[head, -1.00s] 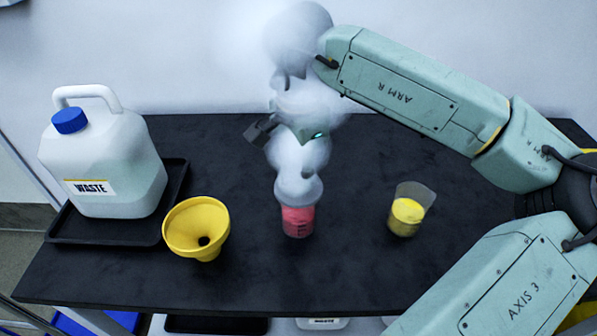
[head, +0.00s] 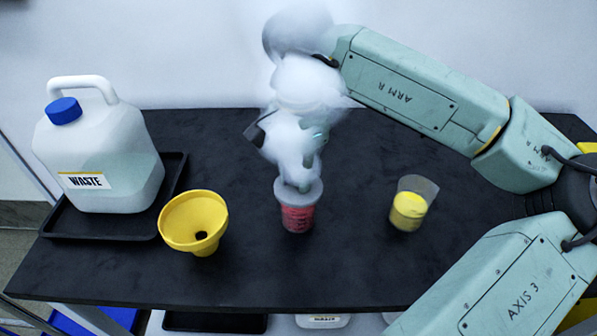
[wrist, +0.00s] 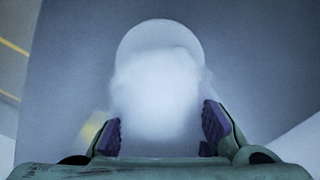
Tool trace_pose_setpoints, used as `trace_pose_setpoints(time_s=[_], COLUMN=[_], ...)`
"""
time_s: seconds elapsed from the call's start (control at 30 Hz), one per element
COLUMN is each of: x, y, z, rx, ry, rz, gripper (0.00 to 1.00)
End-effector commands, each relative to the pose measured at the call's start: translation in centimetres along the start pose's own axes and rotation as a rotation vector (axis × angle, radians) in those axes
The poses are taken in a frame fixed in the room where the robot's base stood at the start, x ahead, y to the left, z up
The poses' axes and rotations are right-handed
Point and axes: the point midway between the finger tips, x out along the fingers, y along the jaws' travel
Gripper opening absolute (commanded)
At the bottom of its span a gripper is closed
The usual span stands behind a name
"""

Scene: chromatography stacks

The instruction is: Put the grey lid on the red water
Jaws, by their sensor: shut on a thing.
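The red water (head: 297,219) stands upright in a clear beaker at the middle of the table. The grey lid (head: 284,193) is at the beaker's mouth, looking level and covering it; I cannot tell whether it is fully seated. My gripper (head: 303,184) is directly above, shut on the lid's upper part, with white vapour hiding much of the hand and the grip. In the wrist view, the lid's pale round edge (wrist: 160,27) shows beyond my two purple-padded fingers (wrist: 160,133), and vapour hides what lies between them.
A yellow funnel (head: 194,222) stands left of the beaker, and a beaker of yellow liquid (head: 408,212) stands to the right. A white waste jug (head: 100,150) sits on a black tray (head: 172,180) at far left. The black table (head: 345,265) is clear in front.

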Motion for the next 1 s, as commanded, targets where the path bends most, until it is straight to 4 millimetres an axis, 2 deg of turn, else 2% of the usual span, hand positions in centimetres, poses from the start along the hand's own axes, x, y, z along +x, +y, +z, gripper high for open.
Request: trace_pose_setpoints(time_s=[0.27,0.3,0.6,0.83,1.0], x=[0.12,0.12,0.13,0.13,0.14], y=[0.00,0.00,0.00,0.00,0.01], z=[0.00,0.00,0.00,0.00,0.00], rx=[0.000,0.000,0.000,0.000,0.000], ry=[0.000,0.000,0.000,0.000,0.000], rz=[0.000,0.000,0.000,0.000,0.000], gripper=[0.00,0.21,0.41,0.43,0.53])
